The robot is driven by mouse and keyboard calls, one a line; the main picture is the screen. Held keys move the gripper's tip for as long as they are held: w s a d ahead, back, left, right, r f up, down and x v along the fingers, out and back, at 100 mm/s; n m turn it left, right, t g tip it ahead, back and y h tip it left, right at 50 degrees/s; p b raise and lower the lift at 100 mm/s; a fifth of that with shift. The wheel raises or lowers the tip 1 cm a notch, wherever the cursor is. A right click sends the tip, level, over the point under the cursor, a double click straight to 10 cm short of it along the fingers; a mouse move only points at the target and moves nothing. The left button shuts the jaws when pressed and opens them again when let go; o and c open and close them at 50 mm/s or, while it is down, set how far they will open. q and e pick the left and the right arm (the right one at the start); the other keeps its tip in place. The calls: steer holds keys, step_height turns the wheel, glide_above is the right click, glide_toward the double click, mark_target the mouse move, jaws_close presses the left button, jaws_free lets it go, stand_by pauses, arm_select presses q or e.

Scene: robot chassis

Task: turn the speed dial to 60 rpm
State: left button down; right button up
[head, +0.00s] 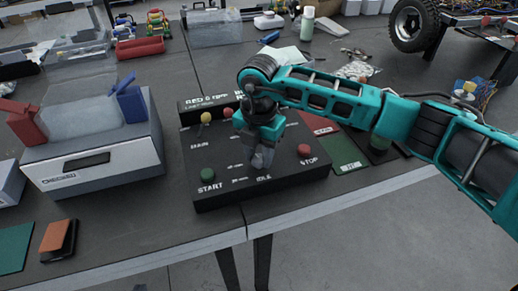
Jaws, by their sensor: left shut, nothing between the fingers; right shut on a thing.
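The black control box (255,192) sits near the table's front edge, with white labels on its sloped top. My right gripper (260,160) reaches in from the right and points down at the middle of the panel. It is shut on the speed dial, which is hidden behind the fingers. Small labels show left of and below the fingers, one of them reading IDLE; the dial's pointer and setting cannot be read. A green START button (208,175) is at the panel's lower left, and a red STOP button (304,150) is at its right. My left gripper is out of view.
Yellow (205,117) and red (228,112) knobs stand on the panel's upper left, close to my arm. A grey machine (95,160) stands left of the box. Red and green mats (345,150) lie to the right. A wheeled chassis (420,25) is at the upper right.

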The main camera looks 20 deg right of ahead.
mark_target(258, 158)
steer(key=shift+r+m+p, duration=0.1)
steer(key=shift+m+p, duration=0.4)
steer(key=shift+m, duration=1.1)
steer(key=o, duration=1)
steer(key=shift+o, duration=0.2)
step_height(258, 158, up, 13)
steer(key=shift+a, duration=0.1)
